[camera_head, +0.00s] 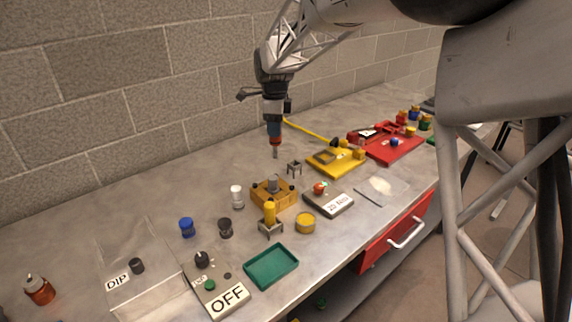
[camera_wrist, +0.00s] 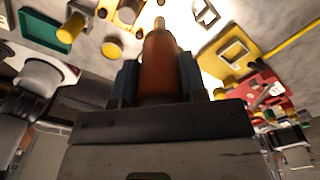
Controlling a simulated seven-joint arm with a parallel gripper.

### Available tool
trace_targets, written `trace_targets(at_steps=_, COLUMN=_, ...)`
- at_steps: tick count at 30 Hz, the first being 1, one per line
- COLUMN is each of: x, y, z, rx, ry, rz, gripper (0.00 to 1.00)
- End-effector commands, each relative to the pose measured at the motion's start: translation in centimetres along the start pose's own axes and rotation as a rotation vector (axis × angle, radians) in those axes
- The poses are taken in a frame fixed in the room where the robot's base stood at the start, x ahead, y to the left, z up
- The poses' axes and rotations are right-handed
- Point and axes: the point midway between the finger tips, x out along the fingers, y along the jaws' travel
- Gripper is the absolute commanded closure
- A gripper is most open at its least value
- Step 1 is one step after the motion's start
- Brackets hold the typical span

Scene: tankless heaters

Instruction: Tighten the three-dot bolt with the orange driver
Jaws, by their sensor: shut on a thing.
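My gripper (camera_head: 274,127) is shut on the orange driver (camera_head: 275,143) and holds it upright, tip down, above the back of the bench. In the wrist view the driver's orange handle (camera_wrist: 160,65) sits between the two dark blue fingers (camera_wrist: 158,84), its narrow end pointing away. A yellow-brown block (camera_head: 285,202) with a grey post and small dark bolts sits on the bench below and in front of the driver. The driver's tip is well clear of it. Dots on the bolts are too small to make out.
A small empty-looking stand (camera_head: 294,167) is behind the block. A yellow-handled tool (camera_head: 269,213) stands in another stand in front. A green tray (camera_head: 271,267), yellow plate (camera_head: 334,159) and red plate (camera_head: 393,149) surround the area. The brick wall rises behind.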

Motion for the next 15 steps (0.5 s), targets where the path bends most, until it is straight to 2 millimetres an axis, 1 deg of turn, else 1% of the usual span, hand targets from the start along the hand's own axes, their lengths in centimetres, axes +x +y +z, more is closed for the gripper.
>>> trace_targets(at_steps=5, x=-0.3, y=1.2, z=-1.2, rx=0.001, ry=-0.001, rz=-0.002, gripper=0.85)
trace_targets(at_steps=15, x=-0.6, y=4.6, z=-4.7, rx=0.001, ry=-0.001, rz=-0.002, gripper=0.85)
